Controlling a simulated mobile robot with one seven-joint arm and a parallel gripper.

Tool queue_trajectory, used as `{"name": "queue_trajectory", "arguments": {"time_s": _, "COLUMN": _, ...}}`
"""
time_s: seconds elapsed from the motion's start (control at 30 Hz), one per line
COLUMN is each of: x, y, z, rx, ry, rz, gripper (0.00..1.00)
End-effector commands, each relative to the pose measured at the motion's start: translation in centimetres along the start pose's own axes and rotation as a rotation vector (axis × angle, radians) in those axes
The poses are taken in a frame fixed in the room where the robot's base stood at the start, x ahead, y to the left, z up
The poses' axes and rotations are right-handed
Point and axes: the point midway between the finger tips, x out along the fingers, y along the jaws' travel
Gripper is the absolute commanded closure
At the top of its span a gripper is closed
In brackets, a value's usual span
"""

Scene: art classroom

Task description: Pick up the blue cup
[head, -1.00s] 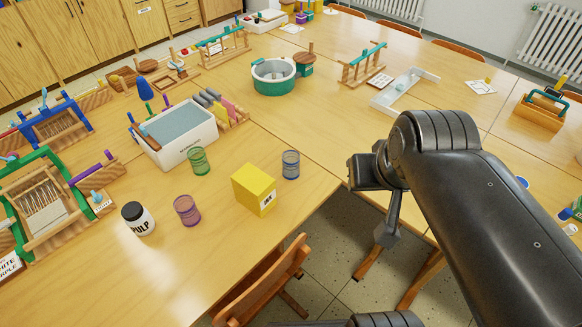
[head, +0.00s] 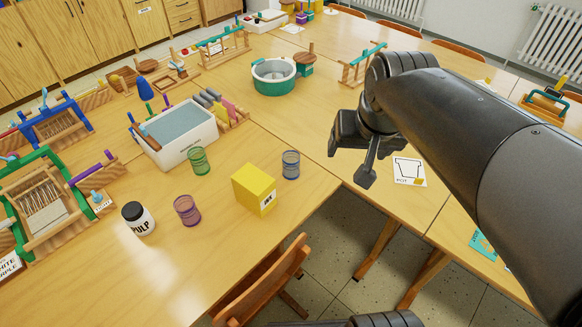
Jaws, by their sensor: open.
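The blue cup (head: 291,164) is a small see-through cylinder standing upright on the wooden table, just right of the yellow box (head: 254,190) and near the table's front edge. My gripper (head: 352,168) is to the right of the blue cup and appears higher than the tabletop. It is open and apart from the cup, with nothing seen between its fingers. A green cup (head: 199,161) and a purple cup (head: 187,210) stand further left.
A white pulp jar (head: 138,219) stands at the left. A white tub (head: 183,136) of grey liquid is behind the green cup. A round teal-and-white basin (head: 274,77) stands further back. A wooden chair (head: 262,290) is at the front edge. Bare tabletop lies behind the blue cup.

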Motion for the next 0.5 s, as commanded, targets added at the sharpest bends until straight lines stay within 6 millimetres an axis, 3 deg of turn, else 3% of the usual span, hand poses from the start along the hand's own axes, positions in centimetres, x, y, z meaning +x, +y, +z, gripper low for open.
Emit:
{"name": "queue_trajectory", "arguments": {"time_s": 0.27, "x": 4.8, "y": -2.5, "z": -6.5, "rx": 0.078, "ry": -0.106, "rz": 0.005, "gripper": 0.23}}
{"name": "queue_trajectory", "arguments": {"time_s": 0.5, "x": 10.5, "y": -4.9, "z": -11.1, "rx": 0.144, "ry": -0.189, "rz": 0.020, "gripper": 0.23}}
